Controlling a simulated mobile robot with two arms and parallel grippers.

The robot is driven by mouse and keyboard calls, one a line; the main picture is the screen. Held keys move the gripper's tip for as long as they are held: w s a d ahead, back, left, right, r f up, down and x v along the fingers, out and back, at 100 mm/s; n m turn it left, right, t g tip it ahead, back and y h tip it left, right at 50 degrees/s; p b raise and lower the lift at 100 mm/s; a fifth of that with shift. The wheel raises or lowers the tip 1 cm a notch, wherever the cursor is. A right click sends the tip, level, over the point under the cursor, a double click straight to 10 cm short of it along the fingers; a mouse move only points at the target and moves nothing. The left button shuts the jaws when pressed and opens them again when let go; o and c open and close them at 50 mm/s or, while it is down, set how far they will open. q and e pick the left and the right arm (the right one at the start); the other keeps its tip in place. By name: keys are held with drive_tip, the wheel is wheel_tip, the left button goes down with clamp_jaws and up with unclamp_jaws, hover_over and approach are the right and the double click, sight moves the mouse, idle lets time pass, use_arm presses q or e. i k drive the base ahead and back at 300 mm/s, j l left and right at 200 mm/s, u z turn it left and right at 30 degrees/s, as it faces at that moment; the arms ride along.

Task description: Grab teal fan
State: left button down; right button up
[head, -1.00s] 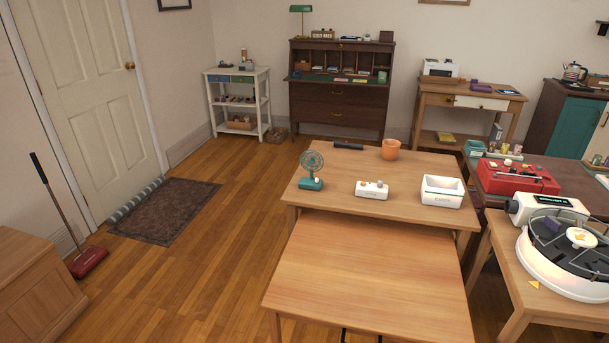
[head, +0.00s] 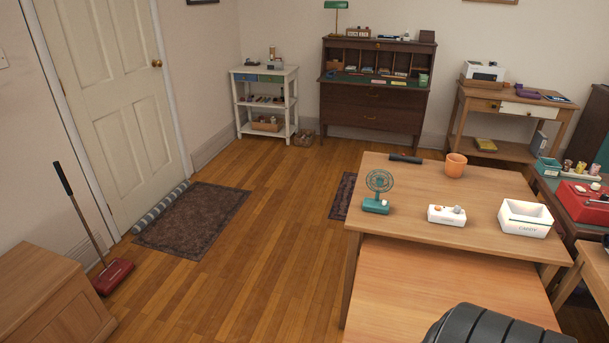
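The teal fan (head: 378,192) stands upright near the left edge of the wooden table (head: 410,233) in the head view. It has a round caged head on a teal base. A dark, rounded shape (head: 497,326) at the bottom edge, right of centre, looks like part of my own body; no fingers show on it. Neither of my grippers can be seen, and nothing touches the fan.
The table also holds a white box with knobs (head: 446,215), a white candy bin (head: 525,218), an orange pot (head: 455,165) and a dark cylinder (head: 406,158). A lower table (head: 400,290) stands in front. Open floor lies left, with a rug (head: 195,218) and a red sweeper (head: 113,276).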

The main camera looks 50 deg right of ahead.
sight(379, 181)
drive_tip(key=i+j+u, duration=0.1)
drive_tip(key=i+u, duration=0.35)
drive_tip(key=i, duration=0.35)
drive_tip(key=i+z, duration=0.6)
drive_tip(key=z, duration=0.2)
drive_tip(key=i+z, duration=0.25)
drive_tip(key=z, duration=0.15)
drive_tip(key=i+l+z, duration=0.15)
drive_tip(key=z, duration=0.3)
drive_tip(key=i+z, duration=0.6)
drive_tip(key=z, duration=0.3)
